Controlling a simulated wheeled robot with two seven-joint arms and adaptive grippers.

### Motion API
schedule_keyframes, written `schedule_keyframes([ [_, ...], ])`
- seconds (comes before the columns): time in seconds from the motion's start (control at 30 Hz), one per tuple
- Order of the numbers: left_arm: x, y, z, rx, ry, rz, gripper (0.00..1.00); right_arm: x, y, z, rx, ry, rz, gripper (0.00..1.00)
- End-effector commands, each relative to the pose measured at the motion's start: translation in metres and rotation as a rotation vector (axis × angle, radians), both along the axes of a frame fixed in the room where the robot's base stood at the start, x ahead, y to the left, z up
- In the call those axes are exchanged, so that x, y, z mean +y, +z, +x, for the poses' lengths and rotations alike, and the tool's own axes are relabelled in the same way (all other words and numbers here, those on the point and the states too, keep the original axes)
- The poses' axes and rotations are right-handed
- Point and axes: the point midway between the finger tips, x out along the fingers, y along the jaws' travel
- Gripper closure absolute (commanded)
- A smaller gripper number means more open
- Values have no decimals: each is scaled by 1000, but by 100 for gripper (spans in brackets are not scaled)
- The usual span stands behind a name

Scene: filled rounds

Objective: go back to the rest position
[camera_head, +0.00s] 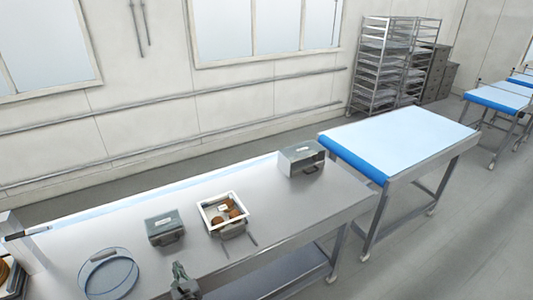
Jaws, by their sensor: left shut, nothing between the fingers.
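My left gripper (179,268) shows at the bottom edge, in front of the steel table (285,212). Its fingers are shut and nothing is held between them. A white square tray (206,218) with several brown rounds (234,213) and a small pale piece stands on the table, up and to the right of the left gripper. A round bluish clear dish (108,272) lies to the left of the gripper.
A grey-green case (165,228) stands between dish and white tray. Another grey case (301,157) stands at the table's right end. A blue-edged conveyor table (405,138) adjoins on the right. Wire racks (383,65) stand at the back. Brown items (8,271) show at far left.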

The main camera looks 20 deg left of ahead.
Motion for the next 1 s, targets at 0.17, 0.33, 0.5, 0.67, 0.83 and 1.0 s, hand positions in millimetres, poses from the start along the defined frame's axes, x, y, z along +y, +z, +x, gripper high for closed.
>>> schedule_keyframes([
  [0.17, -5, -15, -23, -71, 77, -190, 100, 0, 0, -1, 1, 0, 0, 100],
  [0.33, -27, -56, -93, -286, 376, -735, 100, 1, 0, -2, 2, -1, 1, 100],
  [0.5, -65, -83, -165, -508, 779, -1228, 100, 2, 0, -2, 2, -1, 2, 100],
  [0.67, -95, -89, -204, -634, 1051, -1472, 100, 1, 0, -4, 5, -2, 2, 100],
  [0.83, -120, -88, -233, -727, 1282, -1635, 100, 1, 0, -4, 5, -2, 2, 100],
  [1.0, -142, -83, -255, -796, 1474, -1744, 100, 1, 0, -4, 5, -2, 2, 100],
])
